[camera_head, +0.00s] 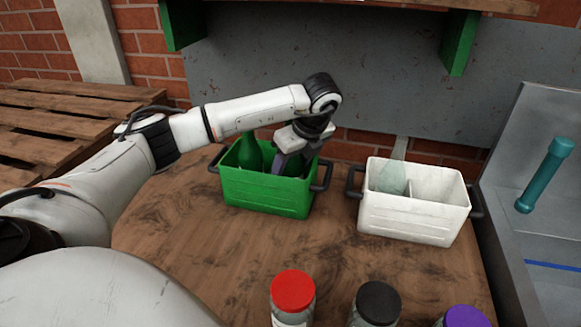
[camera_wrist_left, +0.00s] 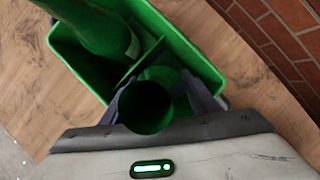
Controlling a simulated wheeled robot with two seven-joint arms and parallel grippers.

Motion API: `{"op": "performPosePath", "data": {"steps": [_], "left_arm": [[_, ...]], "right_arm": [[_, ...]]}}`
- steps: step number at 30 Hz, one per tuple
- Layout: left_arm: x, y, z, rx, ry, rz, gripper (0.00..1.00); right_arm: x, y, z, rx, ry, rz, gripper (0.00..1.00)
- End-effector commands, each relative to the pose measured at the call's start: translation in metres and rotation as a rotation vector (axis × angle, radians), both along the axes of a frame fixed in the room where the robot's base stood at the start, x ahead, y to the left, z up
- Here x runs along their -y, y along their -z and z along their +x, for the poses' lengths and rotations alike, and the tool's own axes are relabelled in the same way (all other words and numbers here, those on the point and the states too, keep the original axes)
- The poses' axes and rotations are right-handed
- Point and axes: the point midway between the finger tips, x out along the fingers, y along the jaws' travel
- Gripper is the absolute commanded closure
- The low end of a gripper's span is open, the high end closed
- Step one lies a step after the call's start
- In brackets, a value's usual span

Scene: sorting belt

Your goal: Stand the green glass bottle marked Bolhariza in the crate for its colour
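The green crate (camera_head: 265,192) stands on the wooden table, below my left gripper (camera_head: 294,162). It has two compartments with a divider between them. One green bottle (camera_head: 249,152) stands in its left compartment, with its top behind my arm. A second green bottle (camera_wrist_left: 145,106) is in the other compartment. In the left wrist view its round dark mouth faces me between the fingers of my left gripper (camera_wrist_left: 155,95). The fingers are spread wide, with a gap at the right of the neck. No name on either bottle is readable. My right gripper is out of view.
A white crate (camera_head: 408,222) at the right holds a clear bottle (camera_head: 392,176) in its left compartment; its right one looks empty. Jars with red (camera_head: 293,290), black (camera_head: 378,302) and purple (camera_head: 466,317) lids stand at the front. A shelf hangs above.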

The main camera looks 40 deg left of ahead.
Motion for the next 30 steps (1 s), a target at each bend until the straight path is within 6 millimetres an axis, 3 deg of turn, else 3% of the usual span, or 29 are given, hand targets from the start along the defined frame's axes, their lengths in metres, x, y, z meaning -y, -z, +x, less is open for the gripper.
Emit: {"op": "performPosePath", "data": {"steps": [8, 16, 21, 30], "left_arm": [[0.007, -0.017, 0.000, 0.004, 0.002, -0.002, 0.46], [0.029, -0.070, -0.003, 0.005, 0.003, -0.001, 0.46], [0.039, -0.102, -0.005, 0.004, 0.002, 0.001, 0.46], [0.046, -0.113, -0.007, 0.001, 0.000, 0.000, 0.46]], "right_arm": [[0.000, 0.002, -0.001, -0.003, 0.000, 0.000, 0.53], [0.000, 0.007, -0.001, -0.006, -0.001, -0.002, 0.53], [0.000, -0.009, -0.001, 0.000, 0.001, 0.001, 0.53], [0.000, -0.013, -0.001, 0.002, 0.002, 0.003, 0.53]]}}
